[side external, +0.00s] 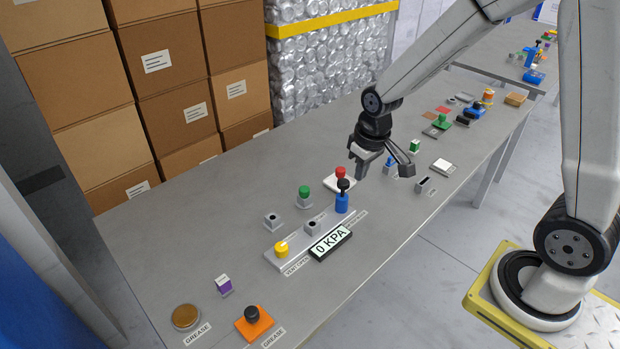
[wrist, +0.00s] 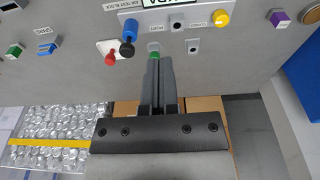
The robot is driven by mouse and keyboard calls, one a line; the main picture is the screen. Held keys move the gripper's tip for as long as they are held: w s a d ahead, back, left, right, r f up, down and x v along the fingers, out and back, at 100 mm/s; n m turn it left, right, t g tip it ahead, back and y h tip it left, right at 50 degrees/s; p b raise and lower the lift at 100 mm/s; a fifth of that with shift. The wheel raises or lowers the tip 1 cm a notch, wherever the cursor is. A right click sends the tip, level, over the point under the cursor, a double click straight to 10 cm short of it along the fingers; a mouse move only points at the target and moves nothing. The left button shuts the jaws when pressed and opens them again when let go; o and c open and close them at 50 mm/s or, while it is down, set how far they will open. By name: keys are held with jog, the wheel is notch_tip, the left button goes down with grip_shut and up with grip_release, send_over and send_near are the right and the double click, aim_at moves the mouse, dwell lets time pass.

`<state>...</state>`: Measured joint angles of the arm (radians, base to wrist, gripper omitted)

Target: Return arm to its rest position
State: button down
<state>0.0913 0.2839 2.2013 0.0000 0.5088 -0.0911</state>
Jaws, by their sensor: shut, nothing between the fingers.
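My gripper (side external: 361,172) hangs above the grey workbench (side external: 180,210), to the right of and behind the red knob (side external: 340,172) in the side view. In the wrist view my gripper (wrist: 159,62) has its two fingers side by side and shut, with nothing held.
A test block (side external: 268,257) with a yellow knob (side external: 281,249), a blue cylinder (side external: 342,203) and a "0 KPA" display (side external: 331,243) lies below left of my gripper. Cardboard boxes (side external: 85,75) line the back. Several small parts lie toward the far right of the bench.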

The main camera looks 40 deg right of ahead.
jog(key=s+a+t, duration=0.1)
jog(key=s+a, duration=0.2)
jog(key=s, duration=0.6)
jog(key=shift+a+r, duration=0.2)
jog(key=shift+r, duration=0.1)
jog(key=shift+s, duration=0.1)
dwell(0.4)
